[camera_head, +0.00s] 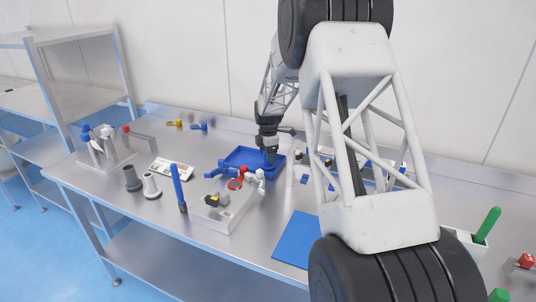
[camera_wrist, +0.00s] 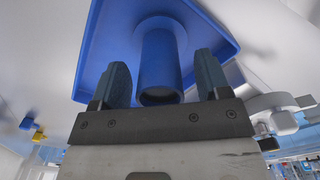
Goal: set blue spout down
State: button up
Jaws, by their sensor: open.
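The blue spout (camera_wrist: 160,68), a round tube with a dark opening at its near end, is between the two fingers of my gripper (camera_wrist: 164,80) in the wrist view. Its far end meets the blue tray (camera_wrist: 205,25). The fingers are open, one on each side of the spout, and a narrow gap shows at least on the left. In the head view my gripper (camera_head: 270,157) is low over the blue tray (camera_head: 238,155), and a blue part shows beneath it. The arm partly hides the spout there.
A blue mat (camera_head: 297,240) lies to the right. My arm hides much of the right side.

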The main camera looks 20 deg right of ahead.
jog(key=shift+r, duration=0.1)
jog(key=shift+r, duration=3.75)
jog(key=shift+s+a+r, duration=0.15)
jog(key=shift+s+r, duration=0.15)
jog(key=shift+r, duration=0.05)
jog(key=s+a+r+m, duration=0.3)
jog(key=s+a+r, duration=0.1)
jog(key=s, duration=0.4)
jog(key=s+a+r+m+t, duration=0.1)
jog(key=s+a+r+m, duration=0.2)
jog(key=s+r, duration=0.35)
jog(key=s+a+r+m, duration=0.3)
jog(key=s+a, duration=0.1)
jog(key=s, duration=0.6)
jog(key=s+a+f+m, duration=0.1)
jog(key=s+a+m, duration=0.1)
jog(key=s, duration=0.8)
jog(key=s+a+f+m+t, duration=0.1)
jog(key=s+m, duration=0.3)
jog(key=s, duration=0.5)
jog(key=s+a+f+m, duration=0.1)
jog(key=s+a+m, duration=0.2)
jog(key=s, duration=0.7)
jog(key=shift+s+a+f+t, duration=0.15)
jog(key=shift+s+t, duration=0.15)
